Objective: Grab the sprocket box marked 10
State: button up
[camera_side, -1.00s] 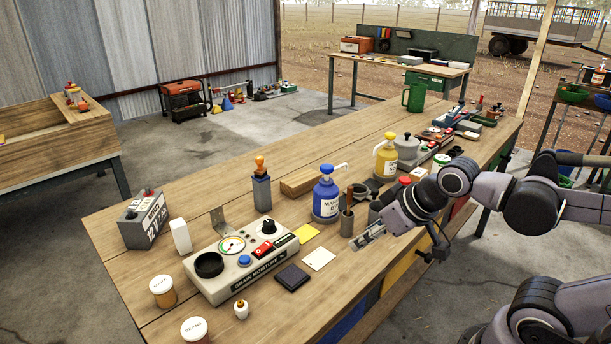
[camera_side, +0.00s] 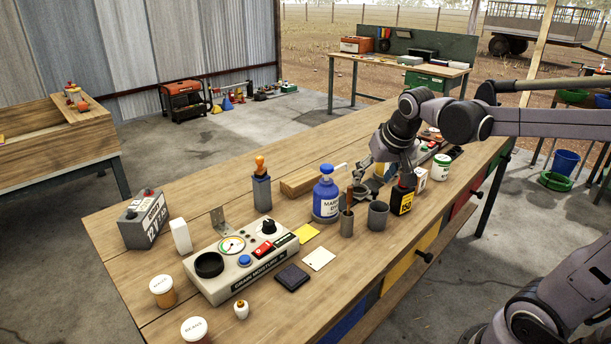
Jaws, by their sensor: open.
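I cannot read a 10 on any box. A small white box (camera_side: 421,179) with a faint mark stands near the bench's right edge, partly behind a black container with a yellow label (camera_side: 403,200). Which one, if either, is the sprocket box is unclear. My gripper (camera_side: 386,172) is open and points down over the bench, just behind and left of the black container. Its fingers are partly hidden, and I see nothing held between them. I cannot tell whether it touches anything.
A white jar (camera_side: 441,167) is to the right. A grain moisture meter (camera_side: 246,262) sits at the front. My arm hides several items behind.

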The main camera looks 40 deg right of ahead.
jog(key=w+d+m+g+h, duration=0.1)
jog(key=w+d+m, duration=0.15)
jog(key=d, duration=0.45)
jog(key=w+d+m+g, duration=0.1)
jog(key=d+m, duration=0.2)
jog(key=d, duration=0.4)
jog(key=m+g, duration=0.3)
jog(key=m, duration=0.3)
send_near(419, 172)
jog(key=f, duration=0.1)
jog(key=shift+h, duration=0.4)
jog(key=x, duration=0.4)
jog(key=shift+s+a+f, duration=0.1)
jog(key=shift+s+f, duration=0.05)
jog(key=shift+f, duration=0.3)
jog(key=shift+w+x, duration=0.1)
jog(key=shift+x, duration=1.2)
jog(key=shift+w+x, duration=0.15)
jog(key=shift+x, duration=1.2)
jog(key=shift+r, duration=0.1)
jog(key=c, duration=1.3)
